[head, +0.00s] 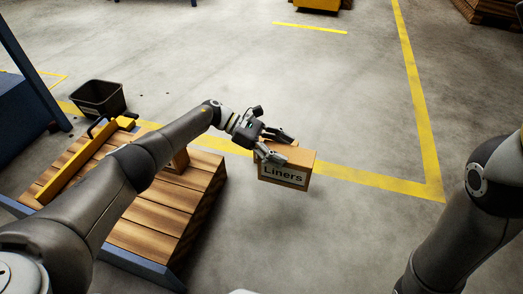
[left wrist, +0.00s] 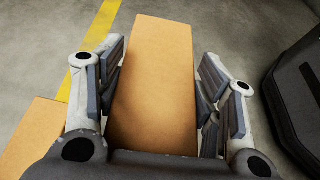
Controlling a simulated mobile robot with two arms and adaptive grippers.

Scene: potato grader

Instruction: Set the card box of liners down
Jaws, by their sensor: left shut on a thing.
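The card box of liners (head: 286,176) is a brown carton with a white "Liners" label on its side. My left gripper (head: 278,146) is shut on it from above, with one finger on each side. In the left wrist view the box (left wrist: 152,85) fills the space between the fingers (left wrist: 158,90). In the head view the box shows upright against the concrete floor, right of the slatted wooden bench top (head: 160,215). Its height above the floor is hard to tell. My right arm shows at the right edge, but its gripper is out of view.
Another brown carton (head: 180,160) sits on the bench, partly hidden by my left arm. A black crate (head: 98,98) stands behind the bench, near a yellow bar (head: 68,168). A yellow floor line (head: 390,182) runs behind the held box. Open floor lies beyond and to the right.

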